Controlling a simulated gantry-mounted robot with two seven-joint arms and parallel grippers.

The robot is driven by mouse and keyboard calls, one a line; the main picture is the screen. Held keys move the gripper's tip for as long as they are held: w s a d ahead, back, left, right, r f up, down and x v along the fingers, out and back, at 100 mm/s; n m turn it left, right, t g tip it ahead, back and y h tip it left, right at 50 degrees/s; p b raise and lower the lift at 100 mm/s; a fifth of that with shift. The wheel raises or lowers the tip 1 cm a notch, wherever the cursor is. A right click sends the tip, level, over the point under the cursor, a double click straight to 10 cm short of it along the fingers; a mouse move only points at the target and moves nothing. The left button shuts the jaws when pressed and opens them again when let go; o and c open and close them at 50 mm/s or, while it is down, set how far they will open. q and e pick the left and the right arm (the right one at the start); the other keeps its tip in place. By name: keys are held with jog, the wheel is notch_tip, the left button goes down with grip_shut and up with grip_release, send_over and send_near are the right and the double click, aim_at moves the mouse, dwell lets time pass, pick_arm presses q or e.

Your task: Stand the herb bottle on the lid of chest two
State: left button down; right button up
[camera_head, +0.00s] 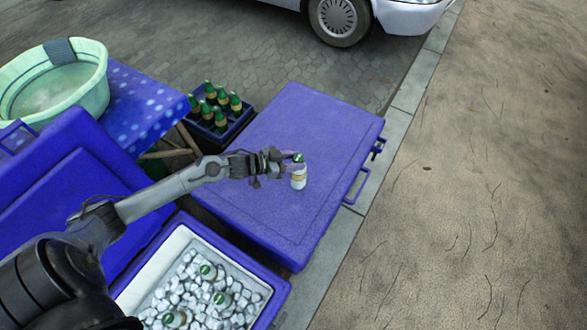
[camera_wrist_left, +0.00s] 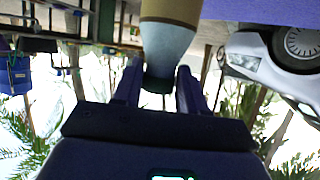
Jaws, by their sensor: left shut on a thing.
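The herb bottle (camera_head: 299,178) has a pale body, a yellowish band and a green cap, and is upright over the closed blue lid of a chest (camera_head: 310,130), which I take to be chest two. My left gripper (camera_head: 288,157) is shut on the bottle near its cap. In the left wrist view the bottle (camera_wrist_left: 168,50) shows between the two fingers of the left gripper (camera_wrist_left: 160,88). Its base is out of that frame, and I cannot tell whether it touches the lid. My right gripper is not in view.
An open chest (camera_head: 276,303) of ice with several green-capped bottles stands at the front. A green basin (camera_head: 98,95) is at the left. The lid around the bottle is clear.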

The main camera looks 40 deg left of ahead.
aim_at(297, 179)
pick_arm(q)
jog(key=shift+f+b, duration=1.05)
jog(key=shift+f, duration=0.9)
jog(key=shift+w+a+f, duration=0.1)
jog(key=c, duration=0.6)
grip_release()
jog(key=shift+f, duration=0.1)
